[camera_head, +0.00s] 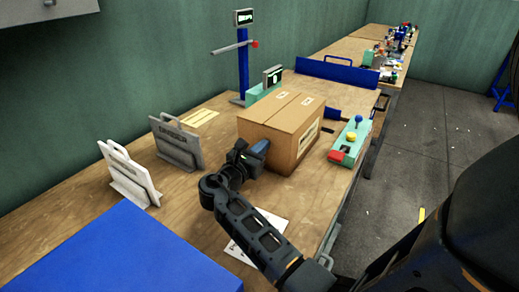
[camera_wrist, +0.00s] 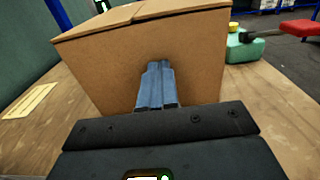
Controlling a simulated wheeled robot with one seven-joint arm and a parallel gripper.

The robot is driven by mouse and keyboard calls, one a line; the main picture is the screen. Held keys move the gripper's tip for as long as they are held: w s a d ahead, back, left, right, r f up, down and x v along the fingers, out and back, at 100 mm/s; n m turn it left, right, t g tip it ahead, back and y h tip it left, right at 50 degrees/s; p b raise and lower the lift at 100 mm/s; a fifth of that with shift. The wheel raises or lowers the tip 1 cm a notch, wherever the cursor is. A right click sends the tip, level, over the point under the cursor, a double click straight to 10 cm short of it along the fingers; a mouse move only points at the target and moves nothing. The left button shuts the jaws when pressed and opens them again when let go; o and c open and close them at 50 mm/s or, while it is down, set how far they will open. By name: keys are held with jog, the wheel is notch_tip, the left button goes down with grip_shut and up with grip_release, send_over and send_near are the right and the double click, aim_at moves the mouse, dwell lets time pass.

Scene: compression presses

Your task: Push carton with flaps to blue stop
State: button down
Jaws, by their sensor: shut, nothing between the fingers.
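The brown carton (camera_head: 279,127) stands upright on the wooden workbench, its top flaps lying closed. In the wrist view its near face (camera_wrist: 190,60) fills the upper middle. My gripper (camera_head: 262,147) is shut and empty, low at the carton's near face. In the wrist view its blue-grey fingertips (camera_wrist: 156,70) are together in front of that face and look to be touching it. The carton's far side is hidden.
A green control box (camera_head: 350,142) with a red button and yellow and blue knobs stands right of the carton. A blue post with a display (camera_head: 243,60) stands to the left behind. Grey sign plates (camera_head: 176,143) stand at left. A blue panel (camera_head: 125,255) lies in the foreground.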

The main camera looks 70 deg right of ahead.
jog(key=shift+d, duration=0.1)
jog(key=p+x, duration=0.1)
jog(key=x, duration=1.6)
jog(key=shift+s+d+f, duration=0.1)
jog(key=shift+s+d, duration=0.2)
jog(key=shift+s, duration=0.05)
